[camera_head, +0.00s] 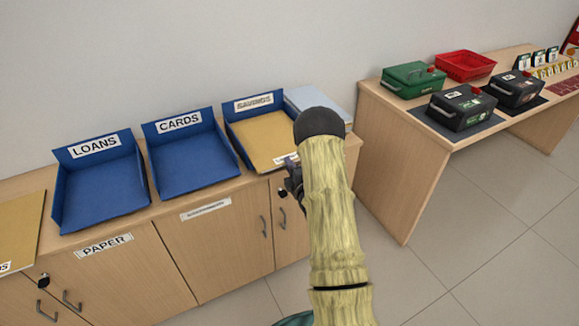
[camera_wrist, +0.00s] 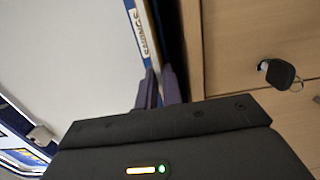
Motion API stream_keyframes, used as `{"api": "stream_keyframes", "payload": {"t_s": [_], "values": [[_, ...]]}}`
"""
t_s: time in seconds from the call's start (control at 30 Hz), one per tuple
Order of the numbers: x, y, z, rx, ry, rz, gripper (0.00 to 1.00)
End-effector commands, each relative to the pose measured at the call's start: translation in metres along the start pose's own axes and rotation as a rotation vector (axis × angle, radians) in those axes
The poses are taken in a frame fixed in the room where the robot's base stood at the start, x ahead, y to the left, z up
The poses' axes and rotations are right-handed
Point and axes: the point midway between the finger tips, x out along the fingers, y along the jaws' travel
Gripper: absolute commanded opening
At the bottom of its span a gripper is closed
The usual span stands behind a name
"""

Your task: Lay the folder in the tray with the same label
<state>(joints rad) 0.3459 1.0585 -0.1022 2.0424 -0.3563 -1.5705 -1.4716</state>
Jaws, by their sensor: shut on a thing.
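The tan folder (camera_head: 268,139) lies in the blue SAVINGS tray (camera_head: 231,128), between its side walls. The tray's back label reads SAVINGS (camera_head: 254,103). My gripper (camera_head: 291,181) is at the folder's front edge near the counter edge, mostly hidden behind my arm. In the wrist view its two purple fingers (camera_wrist: 160,88) are close together on that edge.
Empty blue LOANS (camera_head: 100,190) and CARDS (camera_head: 190,165) trays stand to the left. Another tan folder (camera_head: 18,230) lies at the far left. A pale blue-grey stack (camera_head: 318,100) lies right of the SAVINGS tray. Keys (camera_wrist: 280,73) hang from the cabinet front below. A second table (camera_head: 385,125) holds boxes.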

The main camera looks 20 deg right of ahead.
Motion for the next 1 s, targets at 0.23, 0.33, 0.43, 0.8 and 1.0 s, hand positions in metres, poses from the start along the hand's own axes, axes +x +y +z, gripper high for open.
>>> {"api": "stream_keyframes", "payload": {"t_s": [0.23,0.33,0.43,0.8,1.0], "values": [[0.000,0.001,0.000,-0.001,0.000,0.002,0.16],[0.000,0.001,0.000,-0.001,0.000,0.001,0.33],[0.000,0.000,0.000,-0.001,0.000,0.001,0.33],[-0.012,-0.001,0.000,-0.001,-0.001,-0.003,0.33],[-0.046,-0.002,0.001,-0.001,-0.002,-0.005,0.33]]}}
